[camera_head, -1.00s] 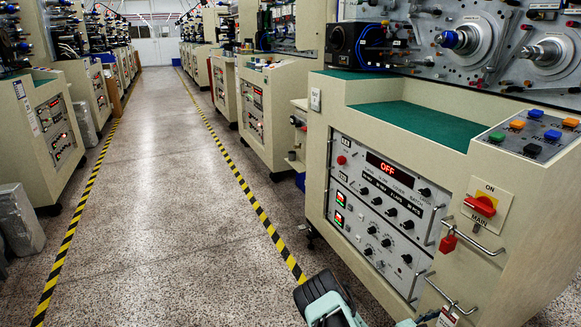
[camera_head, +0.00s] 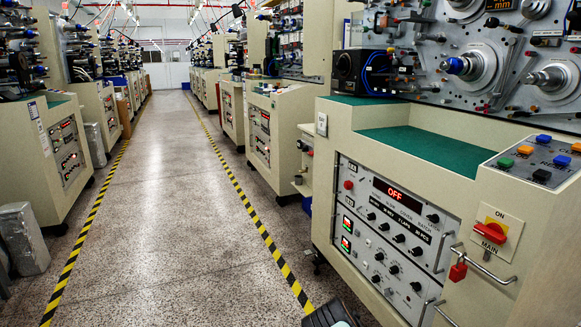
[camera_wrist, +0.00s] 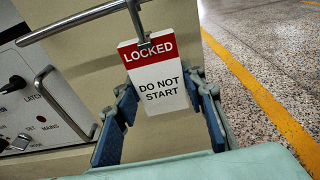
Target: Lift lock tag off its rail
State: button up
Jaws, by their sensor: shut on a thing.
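The lock tag (camera_wrist: 160,78) hangs below a metal rail (camera_wrist: 85,20) in the wrist view. It is a white plate with a red band reading "LOCKED" and "DO NOT START" below. Its grey hook (camera_wrist: 135,18) reaches up to the rail at the top edge; whether it still bears on the rail I cannot tell. My gripper (camera_wrist: 163,103) has a blue-padded finger on each side of the tag's lower part and is shut on it.
The cream machine (camera_head: 490,215) stands at right, with a red padlock (camera_head: 458,270) on its upper handle and a red main switch (camera_head: 490,232). Its display (camera_head: 396,196) reads "OFF". A latch handle (camera_wrist: 62,105) is left of my gripper. The aisle floor (camera_head: 160,200) is clear.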

jog(key=shift+r+p, duration=0.8)
jog(key=shift+r, duration=0.25)
jog(key=f+p+v, duration=0.1)
jog(key=p+v, duration=0.1)
jog(key=v, duration=0.5)
dwell(0.4)
jog(key=shift+f, duration=0.1)
jog(key=shift+a, duration=0.1)
jog(key=r+p+v, duration=0.1)
jog(key=p+v, duration=0.2)
jog(key=v, duration=0.5)
jog(key=shift+r+p, duration=0.3)
jog(key=shift+r, duration=0.1)
